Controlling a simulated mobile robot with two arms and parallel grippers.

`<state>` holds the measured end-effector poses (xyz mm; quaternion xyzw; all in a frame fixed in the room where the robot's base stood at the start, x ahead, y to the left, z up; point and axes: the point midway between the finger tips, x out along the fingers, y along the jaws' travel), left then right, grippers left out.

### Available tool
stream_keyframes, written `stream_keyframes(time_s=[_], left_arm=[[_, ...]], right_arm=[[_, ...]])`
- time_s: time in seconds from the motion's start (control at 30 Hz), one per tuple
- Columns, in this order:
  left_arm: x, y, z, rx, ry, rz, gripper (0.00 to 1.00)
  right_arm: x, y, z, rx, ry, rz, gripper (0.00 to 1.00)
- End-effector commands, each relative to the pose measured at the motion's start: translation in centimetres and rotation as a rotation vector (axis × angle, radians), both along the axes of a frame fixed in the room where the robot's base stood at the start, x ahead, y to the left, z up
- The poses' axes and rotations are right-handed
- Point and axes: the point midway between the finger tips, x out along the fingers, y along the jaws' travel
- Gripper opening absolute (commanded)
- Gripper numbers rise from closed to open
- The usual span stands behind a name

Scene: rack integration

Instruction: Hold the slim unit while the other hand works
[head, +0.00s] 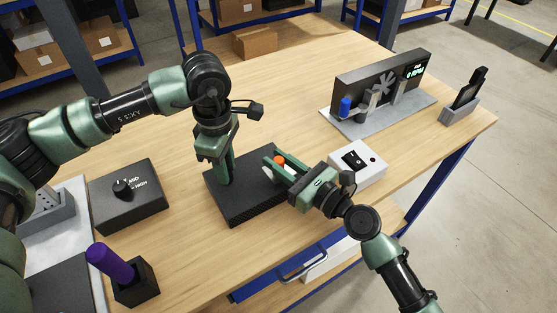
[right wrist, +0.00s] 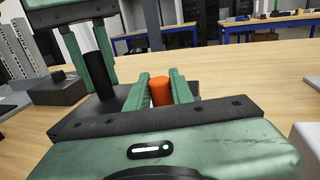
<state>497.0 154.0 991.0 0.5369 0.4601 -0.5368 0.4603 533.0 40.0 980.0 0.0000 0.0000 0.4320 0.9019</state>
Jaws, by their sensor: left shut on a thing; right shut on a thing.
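A dark, slim upright cylinder (right wrist: 97,74), apparently the slim unit, stands between the fingers of my left gripper (head: 229,178). It is mostly hidden by the fingers in the head view. My left gripper points down over the black block (head: 247,206) and is shut on this cylinder. My right gripper (head: 276,163) reaches in low from the right and is shut on an orange cylinder (right wrist: 160,92), whose top (head: 280,159) shows in the head view. The orange cylinder is over or beside the block's right end; its lower end is hidden.
A black knob box (head: 135,205) and a purple-handled tool (head: 110,262) in a black holder are at left. A white switch box (head: 358,164) is close to my right gripper. A fan panel (head: 380,85) and a handheld device (head: 468,88) in a stand are at back right.

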Motion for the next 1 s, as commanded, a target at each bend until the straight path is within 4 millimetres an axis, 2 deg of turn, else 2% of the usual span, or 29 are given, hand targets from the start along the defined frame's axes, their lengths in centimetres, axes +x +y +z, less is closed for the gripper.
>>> stream_keyframes(time_s=[0.33, 0.6, 0.83, 0.87, 0.9, 0.93, 1.0], left_arm=[[-0.1, 0.0, -0.2, 0.002, 0.004, 0.000, 0.00], [-0.1, 0.1, -0.2, 0.001, 0.003, 0.000, 0.00], [0.0, 0.2, -0.1, 0.003, 0.002, 0.004, 0.00], [0.0, 0.2, -0.1, 0.004, 0.001, 0.005, 0.00], [0.0, 0.2, -0.1, 0.004, 0.001, 0.005, 0.00], [0.1, 0.2, -0.1, 0.004, 0.000, 0.005, 0.00], [0.1, 0.2, -0.1, 0.004, 0.000, 0.005, 0.00]], right_arm=[[-0.1, -0.2, -0.1, -0.001, 0.001, -0.001, 0.00], [-2.7, -2.1, -0.1, -0.001, 0.001, -0.001, 0.00], [-2.7, -2.1, 0.0, 0.000, 0.000, -0.001, 0.00], [-2.7, -2.1, 0.0, -0.001, -0.001, -0.001, 0.25], [-2.7, -2.1, 0.0, -0.001, -0.001, -0.001, 0.36], [-2.7, -2.1, 0.0, -0.001, -0.001, -0.001, 0.45], [-2.7, -2.1, 0.0, -0.001, -0.001, -0.001, 0.45]])
